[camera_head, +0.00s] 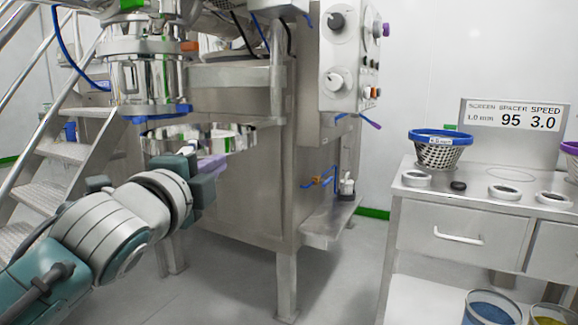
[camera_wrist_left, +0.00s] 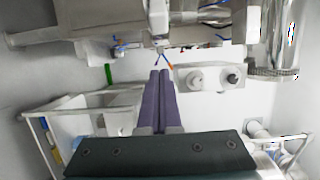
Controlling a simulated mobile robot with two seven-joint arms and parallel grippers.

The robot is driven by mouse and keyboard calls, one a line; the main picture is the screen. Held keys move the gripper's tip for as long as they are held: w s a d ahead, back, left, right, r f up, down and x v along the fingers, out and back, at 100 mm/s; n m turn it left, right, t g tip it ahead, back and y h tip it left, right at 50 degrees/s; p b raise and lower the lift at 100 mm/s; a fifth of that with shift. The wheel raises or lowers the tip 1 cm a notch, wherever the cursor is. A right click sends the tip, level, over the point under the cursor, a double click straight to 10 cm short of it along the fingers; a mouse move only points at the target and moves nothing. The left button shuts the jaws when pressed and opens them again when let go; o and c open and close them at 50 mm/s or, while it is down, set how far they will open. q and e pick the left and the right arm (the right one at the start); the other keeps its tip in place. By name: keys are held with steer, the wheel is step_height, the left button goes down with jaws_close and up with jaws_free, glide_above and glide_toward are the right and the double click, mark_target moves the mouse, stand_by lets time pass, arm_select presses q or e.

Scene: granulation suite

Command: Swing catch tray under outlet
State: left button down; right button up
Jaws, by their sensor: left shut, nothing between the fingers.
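The catch tray (camera_head: 235,138) is a round, shallow, shiny metal pan at the left of the head view. It sits a little below the outlet (camera_head: 150,75), a polished metal cylinder with a blue ring at its lower edge. Part of the tray is hidden behind my left gripper and wrist. My left gripper (camera_head: 212,164) has purple fingers, shut and empty, and overlaps the tray's lower front edge in the picture; I cannot tell whether they touch. The closed fingers also show in the left wrist view (camera_wrist_left: 160,85). My right gripper is not in view.
A metal machine cabinet (camera_head: 235,190) with a control panel (camera_head: 350,60) stands in the middle. Metal stairs (camera_head: 50,165) rise at the left. A bench (camera_head: 440,205) at the right holds a blue-rimmed basket (camera_head: 437,155) and several rings. The floor between is clear.

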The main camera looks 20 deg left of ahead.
arm_select(q)
steer(key=shift+s+a+p, duration=0.15)
steer(key=shift+s+a, duration=0.05)
steer(key=shift+a, duration=0.75)
steer(key=shift+s+a+p, duration=0.15)
steer(key=shift+a, duration=0.75)
